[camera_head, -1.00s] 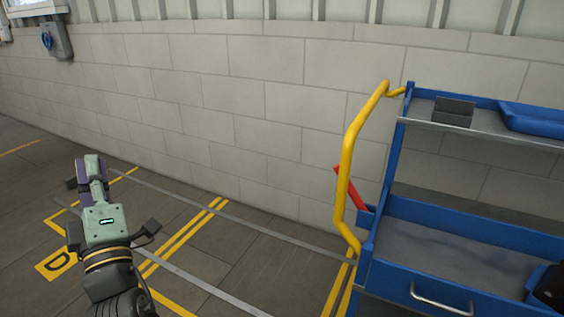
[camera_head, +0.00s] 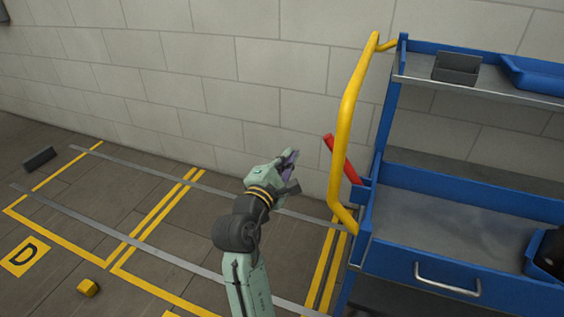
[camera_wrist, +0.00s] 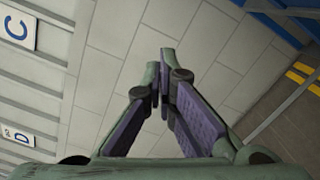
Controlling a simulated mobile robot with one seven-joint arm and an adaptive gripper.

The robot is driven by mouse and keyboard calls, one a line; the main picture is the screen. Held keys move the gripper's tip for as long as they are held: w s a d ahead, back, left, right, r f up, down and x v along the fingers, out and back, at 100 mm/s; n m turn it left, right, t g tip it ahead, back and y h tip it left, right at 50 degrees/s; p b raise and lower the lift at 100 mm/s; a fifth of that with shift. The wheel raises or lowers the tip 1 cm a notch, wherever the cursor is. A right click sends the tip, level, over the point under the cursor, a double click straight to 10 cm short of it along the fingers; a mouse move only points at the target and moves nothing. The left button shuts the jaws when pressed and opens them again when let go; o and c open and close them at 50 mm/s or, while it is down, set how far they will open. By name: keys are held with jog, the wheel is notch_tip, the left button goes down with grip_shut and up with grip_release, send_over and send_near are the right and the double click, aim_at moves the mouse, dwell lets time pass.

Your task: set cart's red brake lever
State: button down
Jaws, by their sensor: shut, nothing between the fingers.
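The red brake lever (camera_head: 342,158) sticks up and to the left from the cart's left end, partly behind the yellow handle. The blue cart (camera_head: 440,203) stands at the right in the head view. My gripper (camera_head: 292,156) is shut and empty, a short way left of the lever and apart from it. In the wrist view my gripper (camera_wrist: 166,98) shows its purple-padded fingers with their tips together and nothing held. The lever does not show clearly in the wrist view.
The yellow handle (camera_head: 347,105) rises beside the lever. The cart's upper shelf holds a dark box (camera_head: 457,68) and a blue tray (camera_head: 535,75). A pale block wall (camera_head: 220,75) stands behind. Yellow-marked floor lies at the left, with a small yellow block (camera_head: 88,287).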

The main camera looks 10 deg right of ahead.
aim_at(323, 136)
jog(key=w+d+r+p, duration=0.1)
jog(key=d, duration=0.4)
jog(key=shift+w+d+r+p, duration=0.3)
jog(key=shift+w+r+p, duration=0.05)
jog(key=shift+w+r, duration=0.05)
jog(key=s+d+r+m+p, duration=0.2)
jog(key=d+r+m+p, duration=0.1)
jog(key=shift+r, duration=0.1)
jog(key=shift+a, duration=0.1)
